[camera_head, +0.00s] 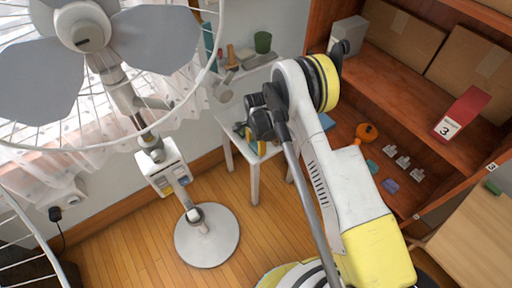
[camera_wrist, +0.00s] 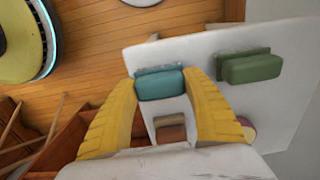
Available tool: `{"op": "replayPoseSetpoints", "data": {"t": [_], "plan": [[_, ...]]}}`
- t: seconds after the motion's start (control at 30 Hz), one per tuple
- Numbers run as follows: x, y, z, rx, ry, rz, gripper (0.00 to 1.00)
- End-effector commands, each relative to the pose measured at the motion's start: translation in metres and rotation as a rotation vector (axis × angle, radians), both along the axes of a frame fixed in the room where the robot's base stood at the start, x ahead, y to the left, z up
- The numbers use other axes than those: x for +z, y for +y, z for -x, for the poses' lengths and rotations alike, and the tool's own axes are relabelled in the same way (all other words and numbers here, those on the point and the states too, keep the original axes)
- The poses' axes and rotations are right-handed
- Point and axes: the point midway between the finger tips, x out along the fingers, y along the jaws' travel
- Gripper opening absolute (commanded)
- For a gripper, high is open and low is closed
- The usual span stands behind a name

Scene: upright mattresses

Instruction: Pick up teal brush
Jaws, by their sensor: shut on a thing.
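The teal brush (camera_wrist: 160,86) is between the tips of my gripper's yellow fingers (camera_wrist: 161,80) in the wrist view. The fingers are shut on its two ends. The brush is over a white tabletop (camera_wrist: 210,48); I cannot tell whether it still touches that surface. In the head view my arm hides most of the gripper and the brush; the white table (camera_head: 237,133) shows behind it.
A green brush (camera_wrist: 250,67) lies on the tabletop to the right, and a brown block (camera_wrist: 170,132) is below the teal brush. In the head view, a fan (camera_head: 85,35) stands left and a wooden shelf unit (camera_head: 400,95) right. Floor (camera_head: 130,245) is clear near the fan.

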Motion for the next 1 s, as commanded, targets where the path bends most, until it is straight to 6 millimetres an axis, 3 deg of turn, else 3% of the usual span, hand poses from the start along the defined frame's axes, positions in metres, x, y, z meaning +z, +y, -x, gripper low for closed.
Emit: {"op": "replayPoseSetpoints", "data": {"t": [0.17, 0.33, 0.7, 1.0], "plan": [[0.015, 0.0, 0.0, 0.0, 0.0, 0.0, 0.21], [0.046, 0.0, 0.0, 0.0, 0.0, 0.0, 0.21], [0.094, -0.049, 0.069, -0.002, 0.0, 0.0, 0.21], [0.109, -0.066, 0.094, -0.001, 0.0, 0.0, 0.21]]}}
